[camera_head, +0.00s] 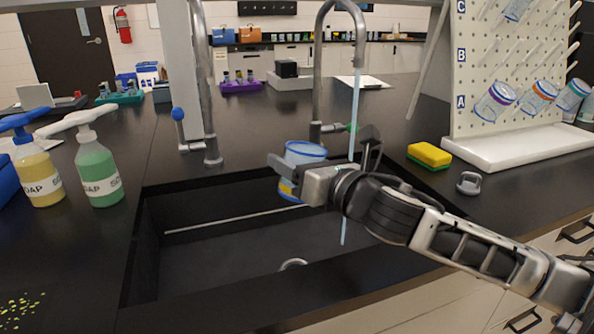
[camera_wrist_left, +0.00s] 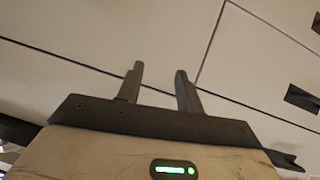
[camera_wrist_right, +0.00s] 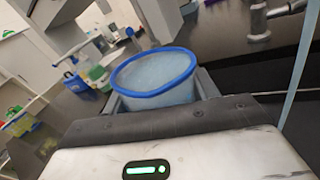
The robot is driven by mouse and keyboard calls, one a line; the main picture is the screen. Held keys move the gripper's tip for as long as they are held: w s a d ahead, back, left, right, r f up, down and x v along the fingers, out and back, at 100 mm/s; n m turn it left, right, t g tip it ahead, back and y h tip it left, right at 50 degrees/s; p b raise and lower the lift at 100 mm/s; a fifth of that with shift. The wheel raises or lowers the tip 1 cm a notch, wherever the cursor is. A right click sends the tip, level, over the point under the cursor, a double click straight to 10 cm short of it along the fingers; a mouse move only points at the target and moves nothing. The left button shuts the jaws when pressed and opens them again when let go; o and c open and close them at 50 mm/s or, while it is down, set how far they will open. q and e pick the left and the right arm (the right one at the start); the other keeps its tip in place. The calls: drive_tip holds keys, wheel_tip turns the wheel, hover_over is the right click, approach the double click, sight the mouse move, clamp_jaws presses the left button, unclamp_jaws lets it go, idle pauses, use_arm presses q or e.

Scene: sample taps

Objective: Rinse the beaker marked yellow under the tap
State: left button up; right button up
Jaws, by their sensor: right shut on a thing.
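A clear beaker (camera_head: 303,153) with a blue rim and a yellow mark (camera_head: 287,191) is over the black sink. My right gripper (camera_head: 318,178) is shut on it and partly hides its lower side. The beaker looks roughly upright, and its open mouth shows in the right wrist view (camera_wrist_right: 152,75). The curved tap (camera_head: 318,75) runs a stream of water (camera_head: 355,110). In the head view the stream falls right of the beaker, apart from its mouth. My left gripper (camera_wrist_left: 160,85) is open and empty in front of pale cabinet fronts.
The sink (camera_head: 220,250) lies below, with a second post (camera_head: 203,90) at its left. A green soap bottle (camera_head: 97,165) and a yellow one (camera_head: 38,170) stand left. A yellow sponge (camera_head: 429,155) and a pegboard (camera_head: 500,60) with several beakers are right.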

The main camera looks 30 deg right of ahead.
drive_tip(key=m, duration=0.3)
drive_tip(key=shift+a+b, duration=0.1)
drive_tip(key=shift+b, duration=0.3)
drive_tip(key=m, duration=0.3)
drive_tip(key=shift+r, duration=0.1)
drive_tip(key=m, duration=0.5)
drive_tip(key=shift+a+r+m, duration=0.15)
drive_tip(key=shift+r+m, duration=0.05)
drive_tip(key=shift+m, duration=0.1)
drive_tip(key=m, duration=0.2)
drive_tip(key=shift+r+m+p, duration=0.1)
drive_tip(key=shift+m+p, duration=0.2)
drive_tip(key=shift+m, duration=0.1)
drive_tip(key=shift+r+m+p, duration=0.2)
drive_tip(key=shift+m+p, duration=0.7)
drive_tip(key=shift+m, duration=0.2)
drive_tip(key=m+p, duration=0.2)
drive_tip(key=shift+m, duration=0.3)
drive_tip(key=m+p, duration=0.1)
drive_tip(key=m, duration=0.2)
drive_tip(key=shift+p, duration=0.3)
drive_tip(key=shift+m, duration=0.5)
use_arm(q)
drive_tip(key=shift+a+r+g, duration=0.15)
drive_tip(key=shift+r, duration=0.35)
drive_tip(key=shift+a+r+g, duration=0.15)
drive_tip(key=shift+r, duration=0.35)
use_arm(e)
drive_tip(key=shift+f, duration=0.1)
